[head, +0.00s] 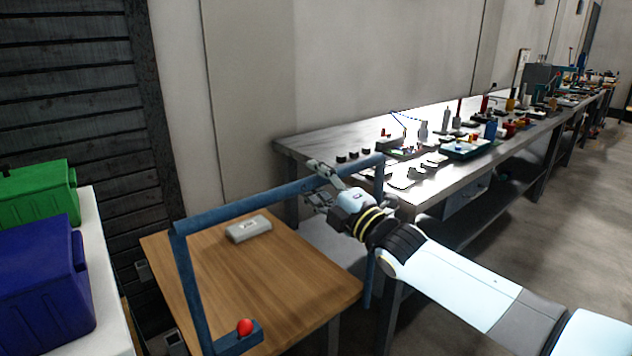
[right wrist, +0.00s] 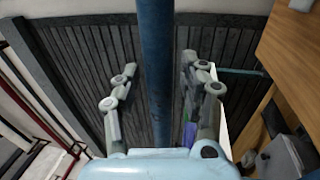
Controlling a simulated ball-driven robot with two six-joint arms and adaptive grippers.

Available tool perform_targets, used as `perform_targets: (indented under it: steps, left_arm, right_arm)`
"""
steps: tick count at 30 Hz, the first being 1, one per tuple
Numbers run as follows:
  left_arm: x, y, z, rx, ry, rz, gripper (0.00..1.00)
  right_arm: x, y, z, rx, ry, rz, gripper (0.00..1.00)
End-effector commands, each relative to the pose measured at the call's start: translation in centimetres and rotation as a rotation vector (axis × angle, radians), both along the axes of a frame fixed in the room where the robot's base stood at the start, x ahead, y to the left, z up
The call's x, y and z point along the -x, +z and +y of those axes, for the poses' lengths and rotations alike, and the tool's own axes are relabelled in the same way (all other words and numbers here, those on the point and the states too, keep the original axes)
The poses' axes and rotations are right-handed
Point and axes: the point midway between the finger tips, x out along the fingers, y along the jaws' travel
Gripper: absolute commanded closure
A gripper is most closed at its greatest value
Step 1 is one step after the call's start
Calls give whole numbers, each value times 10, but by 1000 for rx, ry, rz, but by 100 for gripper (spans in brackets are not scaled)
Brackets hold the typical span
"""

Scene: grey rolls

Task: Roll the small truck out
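The small truck appears to be the piece with a brown wooden top (head: 290,283) and a blue tubular handle frame (head: 250,205). Its top bar runs from lower left to upper right. A red ball knob (head: 244,327) sits on a blue bracket low on the frame's near post. My right gripper (head: 322,186) is at the bar's right part. In the right wrist view the blue bar (right wrist: 157,70) passes between the two spread fingers, with gaps on both sides. Wheels are not visible. My left gripper is out of view.
A grey box (head: 249,229) lies on the wooden top. A long metal workbench (head: 300,145) with many tools stands behind and right. Blue (head: 45,290) and green (head: 35,195) bins stand on a white surface (head: 107,300) at left. Open floor (head: 590,215) lies at right.

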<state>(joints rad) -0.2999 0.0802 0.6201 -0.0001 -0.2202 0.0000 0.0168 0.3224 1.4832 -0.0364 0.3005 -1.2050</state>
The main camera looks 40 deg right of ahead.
Motion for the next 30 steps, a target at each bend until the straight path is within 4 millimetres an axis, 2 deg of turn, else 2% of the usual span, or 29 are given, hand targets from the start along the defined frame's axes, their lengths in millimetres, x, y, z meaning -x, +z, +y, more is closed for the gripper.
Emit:
perform_targets:
  steps: [1,9,30]
  left_arm:
    - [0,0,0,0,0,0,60]
    - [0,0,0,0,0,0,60]
    - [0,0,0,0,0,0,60]
  right_arm:
    - [0,0,0,0,0,0,66]
    - [0,0,0,0,0,0,100]
    - [1,-3,0,-1,-1,5,100]
